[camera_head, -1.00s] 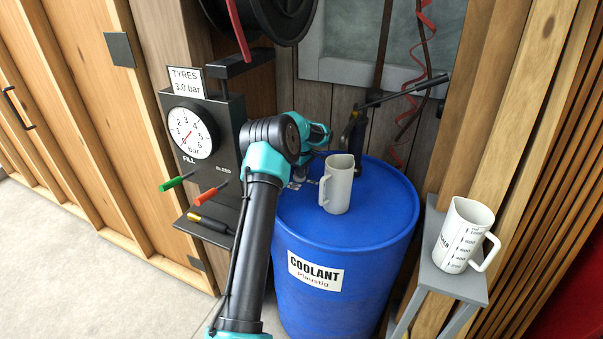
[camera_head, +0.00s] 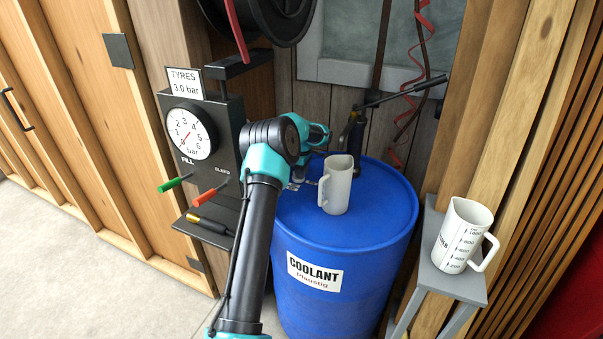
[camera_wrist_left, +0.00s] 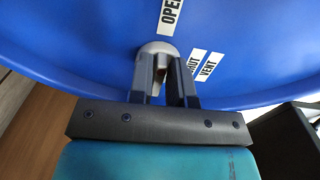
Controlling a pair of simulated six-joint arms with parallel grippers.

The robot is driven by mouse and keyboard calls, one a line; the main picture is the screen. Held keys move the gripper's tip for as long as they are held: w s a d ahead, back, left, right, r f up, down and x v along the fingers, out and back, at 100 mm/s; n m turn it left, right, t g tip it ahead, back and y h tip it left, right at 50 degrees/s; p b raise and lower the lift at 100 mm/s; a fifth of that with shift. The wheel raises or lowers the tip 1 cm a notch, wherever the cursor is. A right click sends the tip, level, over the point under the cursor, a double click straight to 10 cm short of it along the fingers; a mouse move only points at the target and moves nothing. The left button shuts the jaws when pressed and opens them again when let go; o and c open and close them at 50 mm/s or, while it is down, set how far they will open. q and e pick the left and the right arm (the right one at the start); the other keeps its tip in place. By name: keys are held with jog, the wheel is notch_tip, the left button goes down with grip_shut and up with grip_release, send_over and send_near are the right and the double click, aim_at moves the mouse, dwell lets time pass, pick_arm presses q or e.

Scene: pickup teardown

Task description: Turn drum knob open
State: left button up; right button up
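The blue coolant drum (camera_head: 345,235) stands upright in the middle of the head view. Its top fills much of the left wrist view (camera_wrist_left: 70,45). A rounded grey drum knob (camera_wrist_left: 158,48) sits on the top beside printed OPEN (camera_wrist_left: 171,12), SHUT (camera_wrist_left: 194,62) and VENT (camera_wrist_left: 208,67) labels. My left gripper (camera_wrist_left: 162,68) has its two dark fingers on either side of the knob and looks shut on it. In the head view my left arm hides most of the gripper and the knob. My right gripper is not in view.
A pale jug (camera_head: 336,187) stands on the drum top, close right of my left wrist. A marked measuring jug (camera_head: 462,235) is on a grey stand (camera_head: 455,284) at right. The tyre gauge panel (camera_head: 207,140) is close left of my arm.

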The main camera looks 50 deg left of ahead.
pick_arm(q)
jog(key=o, duration=0.3)
jog(key=shift+r, duration=0.15)
notch_tip(320, 180, up, 17)
dwell(0.7)
